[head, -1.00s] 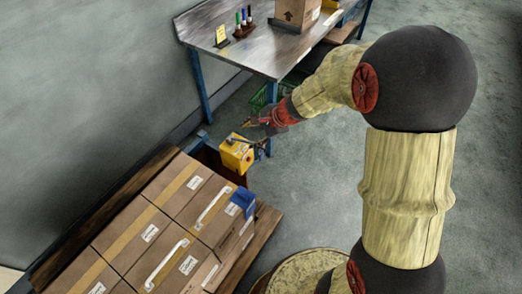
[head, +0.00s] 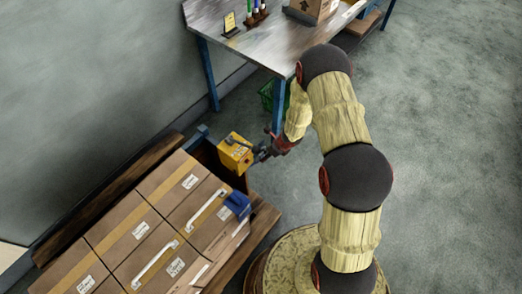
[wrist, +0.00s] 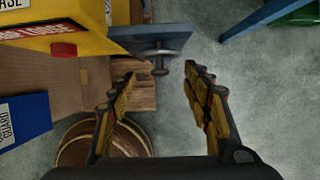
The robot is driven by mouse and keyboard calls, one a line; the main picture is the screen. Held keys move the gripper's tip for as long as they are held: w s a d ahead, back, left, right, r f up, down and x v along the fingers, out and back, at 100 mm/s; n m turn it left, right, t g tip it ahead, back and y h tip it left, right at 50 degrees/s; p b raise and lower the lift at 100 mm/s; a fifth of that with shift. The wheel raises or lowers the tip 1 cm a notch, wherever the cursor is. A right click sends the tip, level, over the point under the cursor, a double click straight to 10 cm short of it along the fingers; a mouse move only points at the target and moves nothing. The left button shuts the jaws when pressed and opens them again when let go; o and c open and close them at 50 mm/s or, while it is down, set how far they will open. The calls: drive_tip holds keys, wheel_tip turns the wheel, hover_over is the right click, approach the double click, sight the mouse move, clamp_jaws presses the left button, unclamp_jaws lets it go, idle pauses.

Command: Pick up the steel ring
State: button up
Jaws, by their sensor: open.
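In the wrist view, a small grey metal piece (wrist: 161,58) stands at the edge of a blue bracket (wrist: 150,38). It may be the steel ring or its peg; I cannot make out a clear ring shape. My gripper (wrist: 161,74) is open and empty, its two yellow-padded fingers apart on either side below this piece. In the head view my gripper (head: 262,152) is just right of the yellow box (head: 235,153), which hides little of it. The ring cannot be made out in the head view.
Cartons (head: 150,222) fill a wooden pallet at lower left, with a blue piece (head: 238,204) at their corner. The yellow box (wrist: 60,22) with a red button is close on the wrist view's left. A workbench (head: 262,48) stands behind. Floor at right is clear.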

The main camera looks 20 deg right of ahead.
sight(262, 154)
drive_tip(key=b+x, duration=0.2)
drive_tip(key=x, duration=0.5)
drive_tip(key=shift+w, duration=0.1)
drive_tip(key=shift+c, duration=0.4)
drive_tip(key=c, duration=1.1)
clamp_jaws()
drive_tip(key=shift+r, duration=0.4)
